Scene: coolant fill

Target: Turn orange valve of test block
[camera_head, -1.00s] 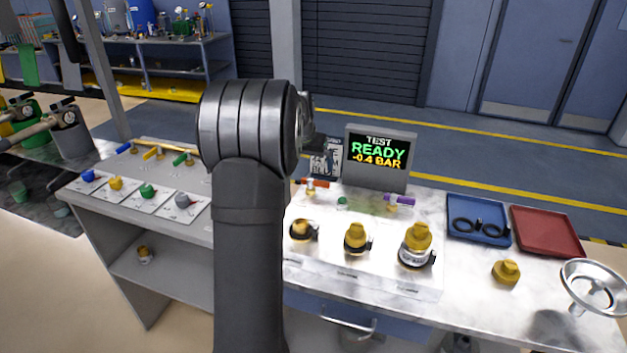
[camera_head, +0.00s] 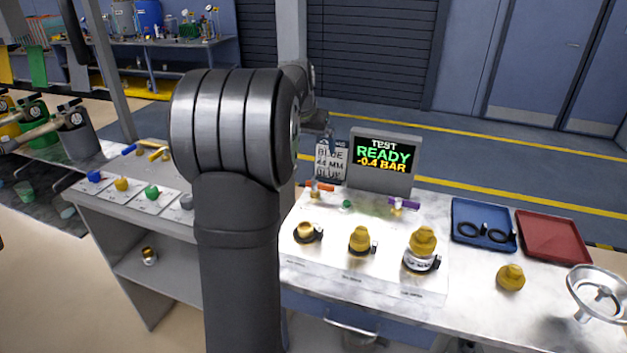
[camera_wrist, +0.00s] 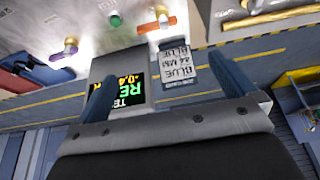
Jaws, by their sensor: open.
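The orange valve (camera_head: 320,187) has a flat orange handle on a brass-coloured stem, at the back left of the white test block (camera_head: 330,279). Its handle lies roughly left to right in the head view. In the wrist view the orange valve (camera_wrist: 157,24) is at the top, beyond the fingertips and apart from them. My gripper (camera_wrist: 163,70) is open and empty, its two blue-grey fingers spread wide. In the head view, my arm hides most of the gripper; a small part shows above the orange valve.
A purple valve (camera_head: 404,203) and a green button (camera_head: 347,204) share the block with several yellow-capped ports. The test display (camera_head: 382,162), reading READY -0.4 BAR, and a label card (camera_head: 331,162) stand behind. Blue (camera_head: 484,243) and red (camera_head: 553,258) trays lie right.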

